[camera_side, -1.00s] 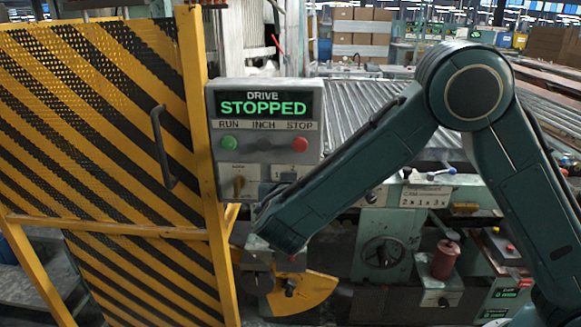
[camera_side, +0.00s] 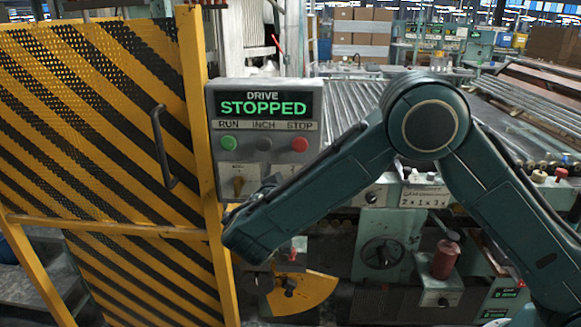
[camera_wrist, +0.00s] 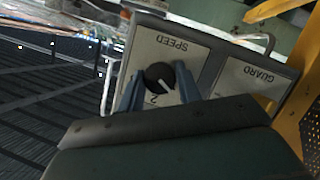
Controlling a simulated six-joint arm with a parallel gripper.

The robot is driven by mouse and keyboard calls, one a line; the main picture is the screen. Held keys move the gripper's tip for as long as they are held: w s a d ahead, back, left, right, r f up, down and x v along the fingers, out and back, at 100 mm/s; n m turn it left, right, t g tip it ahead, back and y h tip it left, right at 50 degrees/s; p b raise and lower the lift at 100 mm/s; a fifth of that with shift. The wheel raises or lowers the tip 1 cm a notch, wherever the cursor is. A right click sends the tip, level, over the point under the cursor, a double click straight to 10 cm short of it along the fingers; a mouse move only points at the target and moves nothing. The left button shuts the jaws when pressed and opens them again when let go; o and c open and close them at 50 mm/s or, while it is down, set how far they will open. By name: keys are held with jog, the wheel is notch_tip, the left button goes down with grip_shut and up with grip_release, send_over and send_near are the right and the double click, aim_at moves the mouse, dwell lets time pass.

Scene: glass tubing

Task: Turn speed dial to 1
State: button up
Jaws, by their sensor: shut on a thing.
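The speed dial (camera_wrist: 159,76) is a round black knob on a pale plate marked SPEED, upside down in the wrist view. A short white pointer line on it slants toward the lower right of that picture. A numeral 2 shows just below the knob; other scale marks are hidden. My gripper (camera_wrist: 160,84) has one blue-grey finger on each side of the knob and is shut on it. In the side view my arm hides the dial and the gripper fingers.
A GUARD plate (camera_wrist: 253,79) sits beside the speed plate. In the side view, the control box (camera_side: 264,140) reads DRIVE STOPPED, with a green RUN button (camera_side: 228,143) and red STOP button (camera_side: 299,144). A striped yellow guard door (camera_side: 105,150) stands to its left.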

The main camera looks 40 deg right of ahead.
dwell(0.3)
jog(key=o, duration=1)
jog(key=shift+c, duration=0.2)
jog(key=shift+y, duration=0.3)
